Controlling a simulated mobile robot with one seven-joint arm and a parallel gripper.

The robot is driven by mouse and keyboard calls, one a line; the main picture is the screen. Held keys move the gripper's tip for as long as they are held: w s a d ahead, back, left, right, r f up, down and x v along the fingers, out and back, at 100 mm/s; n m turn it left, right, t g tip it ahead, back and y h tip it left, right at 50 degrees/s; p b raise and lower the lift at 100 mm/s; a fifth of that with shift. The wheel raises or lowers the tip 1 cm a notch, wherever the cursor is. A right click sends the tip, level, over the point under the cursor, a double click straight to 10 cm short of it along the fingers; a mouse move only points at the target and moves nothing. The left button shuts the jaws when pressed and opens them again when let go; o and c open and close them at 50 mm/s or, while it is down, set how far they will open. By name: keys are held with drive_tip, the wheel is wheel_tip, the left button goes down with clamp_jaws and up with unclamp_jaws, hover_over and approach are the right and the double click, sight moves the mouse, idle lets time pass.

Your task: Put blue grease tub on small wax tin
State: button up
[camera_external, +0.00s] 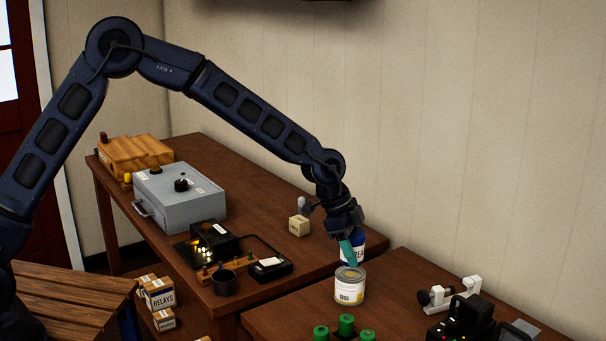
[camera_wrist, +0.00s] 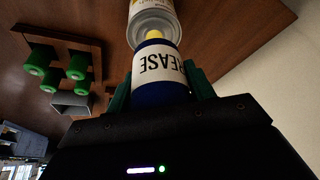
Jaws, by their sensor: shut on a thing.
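The blue grease tub (camera_external: 359,245) has a white label and is held between the green fingers of my gripper (camera_external: 348,253). In the wrist view the tub (camera_wrist: 160,72) sits between both fingers, its lettering upside down. The small wax tin (camera_external: 349,290), pale with a yellow and white label, stands on the nearer table. The tub appears just above or behind the tin's top in the external view; whether they touch is unclear. In the wrist view the tin (camera_wrist: 155,20) lies just beyond the tub's far end, partly hidden by it.
Green cylinders (camera_external: 346,325) stand in front of the tin, and a black device (camera_external: 465,320) and a white clamp-like part (camera_external: 455,293) are to its right. A cream block (camera_external: 299,226) and a grey box (camera_external: 180,197) are on the farther table.

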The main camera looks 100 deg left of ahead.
drive_tip(key=shift+f, duration=1.5)
drive_tip(key=shift+f, duration=0.1)
drive_tip(key=o, duration=1.1)
drive_tip(key=shift+c, duration=0.2)
drive_tip(key=v, duration=1.2)
